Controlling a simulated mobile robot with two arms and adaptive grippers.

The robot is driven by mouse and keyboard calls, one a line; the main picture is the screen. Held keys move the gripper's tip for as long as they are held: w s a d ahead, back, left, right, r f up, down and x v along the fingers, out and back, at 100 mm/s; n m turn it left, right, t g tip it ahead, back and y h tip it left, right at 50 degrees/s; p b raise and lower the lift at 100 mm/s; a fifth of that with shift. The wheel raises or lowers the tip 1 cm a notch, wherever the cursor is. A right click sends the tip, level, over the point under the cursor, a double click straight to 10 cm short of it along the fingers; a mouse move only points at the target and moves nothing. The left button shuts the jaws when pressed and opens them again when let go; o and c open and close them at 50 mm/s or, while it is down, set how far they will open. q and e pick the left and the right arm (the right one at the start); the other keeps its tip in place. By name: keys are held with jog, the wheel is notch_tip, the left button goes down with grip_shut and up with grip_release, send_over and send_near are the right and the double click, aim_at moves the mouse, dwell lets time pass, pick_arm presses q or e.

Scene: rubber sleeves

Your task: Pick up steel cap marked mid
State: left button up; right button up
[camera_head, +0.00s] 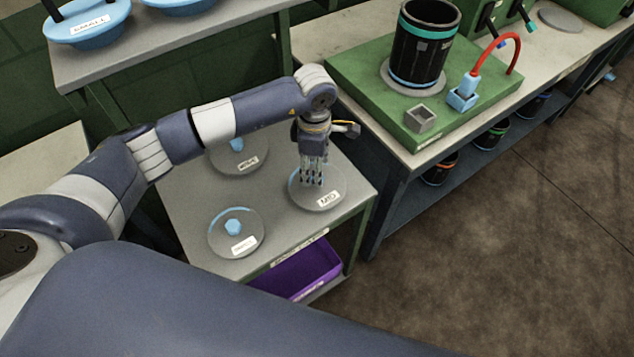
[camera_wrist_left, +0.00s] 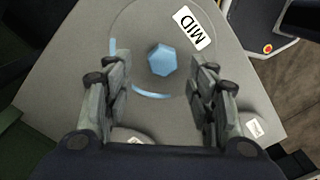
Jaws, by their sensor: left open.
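The steel cap marked MID (camera_head: 331,200) is a grey disc lying on the small grey table (camera_head: 282,229). In the left wrist view the same cap (camera_wrist_left: 189,72) has a light blue faceted knob (camera_wrist_left: 162,59) and a white MID label. My left gripper (camera_head: 313,180) points down over this cap in the head view. In the left wrist view its open fingers stand either side of the knob, apart from it. The head view hides the knob behind the fingers. My right gripper is not in view.
Two similar labelled caps lie on the same table, one at the front left (camera_head: 236,233) and one behind (camera_head: 240,156). A purple bin (camera_head: 296,274) sits below. A bench on the right carries a green board (camera_head: 365,68) with a black cylinder (camera_head: 424,45).

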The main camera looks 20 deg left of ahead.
pick_arm(q)
jog(key=f, duration=0.1)
jog(key=f+p, duration=0.1)
jog(key=f, duration=0.1)
jog(key=shift+s+d+f, duration=0.15)
jog(key=shift+d+f, duration=0.15)
jog(key=shift+f, duration=0.4)
jog(key=shift+c, duration=0.2)
grip_shut()
jog(key=shift+r, duration=0.1)
